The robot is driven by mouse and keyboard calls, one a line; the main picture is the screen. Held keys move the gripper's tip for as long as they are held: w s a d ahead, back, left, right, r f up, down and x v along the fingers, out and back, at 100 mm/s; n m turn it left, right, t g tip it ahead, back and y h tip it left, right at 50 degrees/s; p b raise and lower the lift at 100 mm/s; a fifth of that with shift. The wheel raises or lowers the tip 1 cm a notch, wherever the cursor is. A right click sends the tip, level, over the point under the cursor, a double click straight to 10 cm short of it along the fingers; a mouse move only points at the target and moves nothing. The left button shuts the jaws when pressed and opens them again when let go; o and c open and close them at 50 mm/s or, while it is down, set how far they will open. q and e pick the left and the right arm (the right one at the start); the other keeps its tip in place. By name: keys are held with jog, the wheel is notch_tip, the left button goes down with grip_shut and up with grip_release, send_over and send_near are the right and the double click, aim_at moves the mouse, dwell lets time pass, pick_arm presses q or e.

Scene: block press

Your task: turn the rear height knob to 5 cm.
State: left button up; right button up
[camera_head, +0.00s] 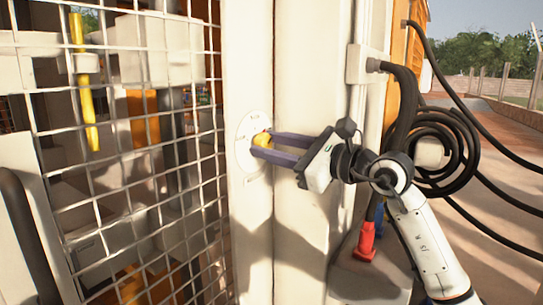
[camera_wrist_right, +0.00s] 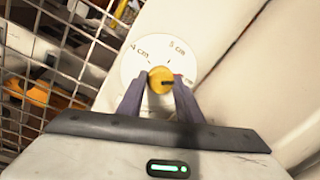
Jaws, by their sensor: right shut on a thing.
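The rear height knob (camera_wrist_right: 160,80) is a small yellow round knob with a dark mark, on a white round dial (camera_wrist_right: 150,50) printed "4 cm" and "5 cm". In the right wrist view the dark mark points right, not toward either of those two labels; the text at the right is partly hidden. In the head view the knob (camera_head: 262,139) sits on its dial (camera_head: 244,150) on a pale post. My right gripper (camera_head: 264,144) reaches in from the right, its two dark fingers shut on the knob, one on each side. My left gripper is not in view.
A wire mesh guard (camera_head: 150,190) stands left of the post (camera_head: 250,60), with a yellow bar (camera_head: 82,70) behind it. Coiled black hoses (camera_head: 450,150) hang to the right of my right arm. A red connector (camera_head: 366,243) sits below.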

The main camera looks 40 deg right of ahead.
jog(key=shift+d+f+n+b, duration=0.1)
jog(key=shift+f+n+b, duration=0.2)
jog(key=shift+n+b, duration=1.6)
jog(key=shift+b, duration=0.1)
jog(key=n+b, duration=0.1)
jog(key=n, duration=0.1)
jog(key=n+b, duration=0.2)
jog(key=shift+r+n+y, duration=0.2)
jog(key=shift+n+y, duration=0.2)
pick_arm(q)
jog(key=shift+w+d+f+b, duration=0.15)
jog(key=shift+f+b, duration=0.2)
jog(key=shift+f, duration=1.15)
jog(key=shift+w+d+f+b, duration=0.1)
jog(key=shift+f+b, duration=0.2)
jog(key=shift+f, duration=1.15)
pick_arm(e)
jog(key=shift+r+n, duration=0.1)
jog(key=shift+n, duration=1.5)
jog(key=shift+n+y, duration=0.3)
jog(key=o, duration=1)
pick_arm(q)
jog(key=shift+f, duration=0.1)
